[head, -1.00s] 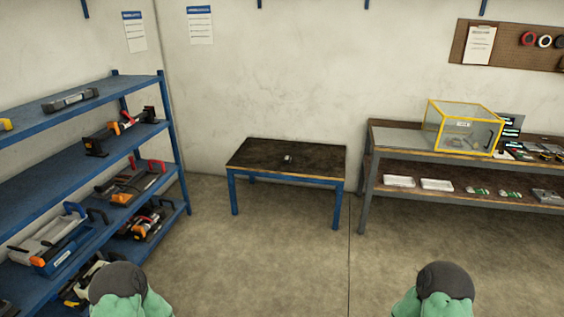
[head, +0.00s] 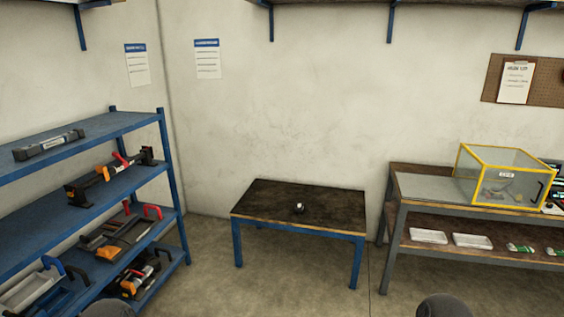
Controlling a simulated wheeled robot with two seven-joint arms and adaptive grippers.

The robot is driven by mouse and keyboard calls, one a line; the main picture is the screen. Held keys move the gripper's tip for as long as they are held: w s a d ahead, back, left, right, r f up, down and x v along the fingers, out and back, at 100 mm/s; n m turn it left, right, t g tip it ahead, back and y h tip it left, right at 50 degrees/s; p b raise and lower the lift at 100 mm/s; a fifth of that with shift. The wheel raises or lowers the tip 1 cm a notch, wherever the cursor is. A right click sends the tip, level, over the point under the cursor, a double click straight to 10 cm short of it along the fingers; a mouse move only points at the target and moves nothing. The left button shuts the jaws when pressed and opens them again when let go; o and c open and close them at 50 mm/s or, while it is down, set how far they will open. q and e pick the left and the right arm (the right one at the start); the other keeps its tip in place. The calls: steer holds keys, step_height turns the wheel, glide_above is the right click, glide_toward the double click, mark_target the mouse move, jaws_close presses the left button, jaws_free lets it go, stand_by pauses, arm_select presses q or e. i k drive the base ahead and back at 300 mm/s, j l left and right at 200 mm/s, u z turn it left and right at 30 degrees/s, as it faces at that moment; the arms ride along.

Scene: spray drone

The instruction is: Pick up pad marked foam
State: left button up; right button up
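No pad with a readable foam mark shows in the head view. A small dark and white object (head: 299,208) lies on the low table (head: 265,203) with a dark top and blue legs; it is too small to identify. A transparent box with yellow edges (head: 503,178) stands on the workbench at the right, with small items inside that I cannot make out. Neither of my grippers is in view; only dark rounded parts of my arms show at the bottom edge.
A blue shelf rack (head: 90,140) with tools stands at the left. The workbench (head: 410,190) at the right has white trays (head: 428,236) on its lower shelf. Bare floor lies around the low table. A pegboard (head: 545,85) hangs at the upper right.

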mark_target(298, 208)
steer(key=i, duration=2.05)
steer(key=i+u, duration=0.1)
steer(key=i, duration=0.5)
steer(key=i+l+u, duration=0.15)
steer(key=i, duration=0.45)
steer(key=i+l+u, duration=0.1)
steer(key=i, duration=0.5)
steer(key=i+l+u, duration=0.2)
steer(key=k+j, duration=0.1)
